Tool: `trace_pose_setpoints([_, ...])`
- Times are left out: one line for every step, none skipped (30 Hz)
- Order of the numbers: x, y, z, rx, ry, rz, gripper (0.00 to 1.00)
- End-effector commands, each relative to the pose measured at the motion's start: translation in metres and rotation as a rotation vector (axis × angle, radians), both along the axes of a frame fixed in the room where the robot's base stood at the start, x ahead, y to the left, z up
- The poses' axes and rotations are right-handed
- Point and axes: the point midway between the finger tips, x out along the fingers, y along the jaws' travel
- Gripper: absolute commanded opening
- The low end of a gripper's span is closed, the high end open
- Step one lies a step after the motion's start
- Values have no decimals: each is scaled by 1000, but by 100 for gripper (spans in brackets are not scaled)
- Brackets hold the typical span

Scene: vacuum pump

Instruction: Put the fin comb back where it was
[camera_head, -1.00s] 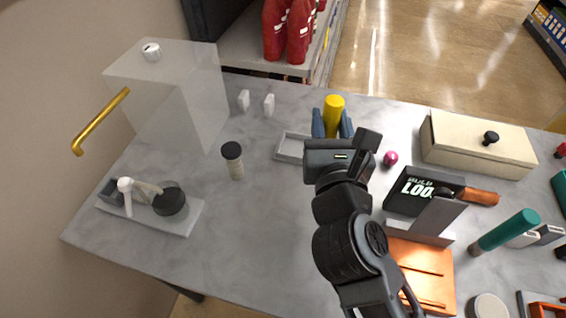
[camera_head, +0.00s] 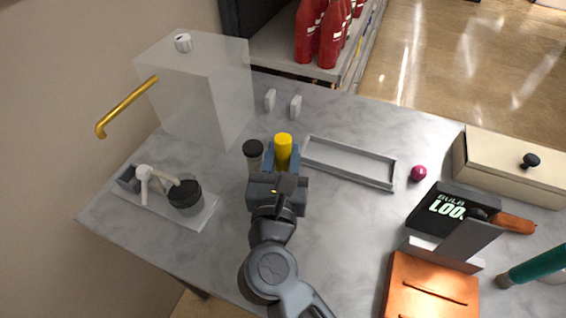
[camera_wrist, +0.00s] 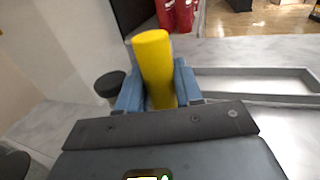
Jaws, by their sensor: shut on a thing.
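My gripper (camera_head: 283,160) has blue fingers shut on an upright yellow cylinder (camera_head: 283,146). In the wrist view the yellow cylinder (camera_wrist: 155,65) stands between the two fingers, its lower end hidden. I cannot tell from its visible part whether it is the fin comb. The gripper is left of a long grey tray (camera_head: 350,181), which looks empty, and close to a small jar with a black lid (camera_head: 253,149).
A clear box (camera_head: 205,100) with a brass handle stands at the left back. A pump-like item with a dark cup (camera_head: 185,198) sits on a plate at left. A magenta ball (camera_head: 418,173), a black box (camera_head: 450,210) and an orange block (camera_head: 425,290) lie to the right.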

Motion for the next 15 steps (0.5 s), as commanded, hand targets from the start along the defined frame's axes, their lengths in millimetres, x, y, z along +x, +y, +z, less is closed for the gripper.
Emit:
trace_pose_setpoints([0, 0, -9, -3, 2, 1, 5])
trace_pose_setpoints([0, 0, -13, -2, 2, 1, 5])
trace_pose_setpoints([0, 0, -17, -3, 1, 1, 5])
trace_pose_setpoints([0, 0, -19, -1, 1, 1, 5])
trace_pose_setpoints([0, 0, -21, -1, 1, 1, 5])
trace_pose_setpoints([0, 0, -22, -1, 0, 1, 5])
trace_pose_setpoints([0, 0, -23, 0, 0, 1, 5])
trace_pose_setpoints([0, 0, -23, 0, -1, 1, 5])
trace_pose_setpoints([0, 0, -22, 0, -1, 1, 5])
trace_pose_setpoints([0, 0, -22, 0, -1, 1, 5])
trace_pose_setpoints([0, 0, -22, 0, -1, 1, 5])
trace_pose_setpoints([0, 0, -22, 0, -1, 1, 5])
trace_pose_setpoints([0, 0, -22, 0, -1, 1, 5])
trace_pose_setpoints([0, 0, -23, 0, 0, 1, 5])
trace_pose_setpoints([0, 0, -24, 0, 0, 1, 5])
